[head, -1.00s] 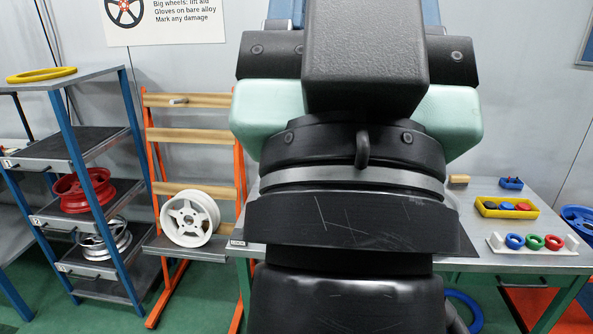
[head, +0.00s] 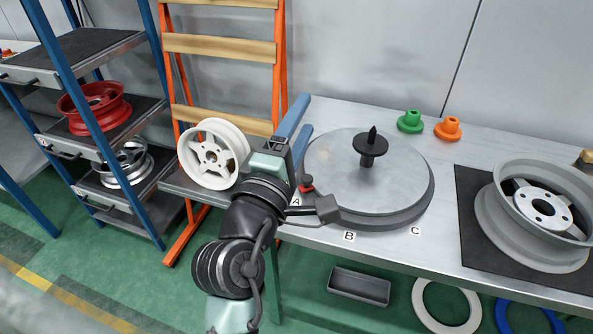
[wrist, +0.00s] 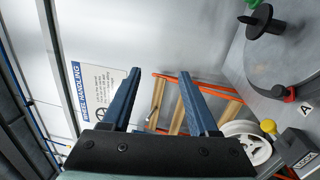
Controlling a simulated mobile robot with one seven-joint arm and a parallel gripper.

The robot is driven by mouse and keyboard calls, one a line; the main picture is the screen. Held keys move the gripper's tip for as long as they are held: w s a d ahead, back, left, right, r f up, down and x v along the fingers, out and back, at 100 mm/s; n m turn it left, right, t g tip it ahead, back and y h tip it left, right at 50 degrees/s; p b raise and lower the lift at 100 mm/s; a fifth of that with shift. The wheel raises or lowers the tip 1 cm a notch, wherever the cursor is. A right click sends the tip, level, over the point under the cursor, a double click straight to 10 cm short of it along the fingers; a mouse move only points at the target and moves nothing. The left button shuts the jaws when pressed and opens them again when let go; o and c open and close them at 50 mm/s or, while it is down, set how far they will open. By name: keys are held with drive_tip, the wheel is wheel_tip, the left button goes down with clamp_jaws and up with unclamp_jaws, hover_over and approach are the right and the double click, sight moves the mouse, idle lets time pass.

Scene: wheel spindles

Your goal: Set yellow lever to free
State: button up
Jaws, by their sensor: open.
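A yellow knob (wrist: 268,127), likely the end of the yellow lever, shows at the lower right of the wrist view. Beside it is a dark grey box (wrist: 301,162) with a partly visible, unclear label. In the head view I cannot make out the yellow lever; my arm may hide it. My gripper (head: 306,114) is open and empty, its blue fingers above the table's left end. In the wrist view the gripper (wrist: 160,73) points at the wall and rack, with the knob off to the right of its fingers.
A round turntable (head: 325,165) with a black spindle (head: 371,147) and a red part (head: 306,187) stands by letters A, B, C. A white wheel (head: 214,154) rests on the orange rack (head: 279,60). A silver wheel (head: 487,215) lies right.

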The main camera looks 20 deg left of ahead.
drive_tip(key=s+a+f+n+g+b, duration=0.1)
drive_tip(key=a+f+n, duration=0.1)
drive_tip(key=f+n, duration=0.35)
drive_tip(key=s+a+f+n+b, duration=0.1)
drive_tip(key=a+f+n+b, duration=0.15)
drive_tip(key=f, duration=0.65)
drive_tip(key=s+a+f+n+g+b, duration=0.1)
drive_tip(key=a+f+n, duration=0.25)
drive_tip(key=f, duration=0.35)
drive_tip(key=w+d+b, duration=0.1)
drive_tip(key=w, duration=1.1)
drive_tip(key=shift+w+d+r+y, duration=0.15)
drive_tip(key=shift+w+r+y, duration=0.15)
drive_tip(key=shift+y, duration=0.1)
drive_tip(key=shift+f, duration=0.1)
clamp_jaws()
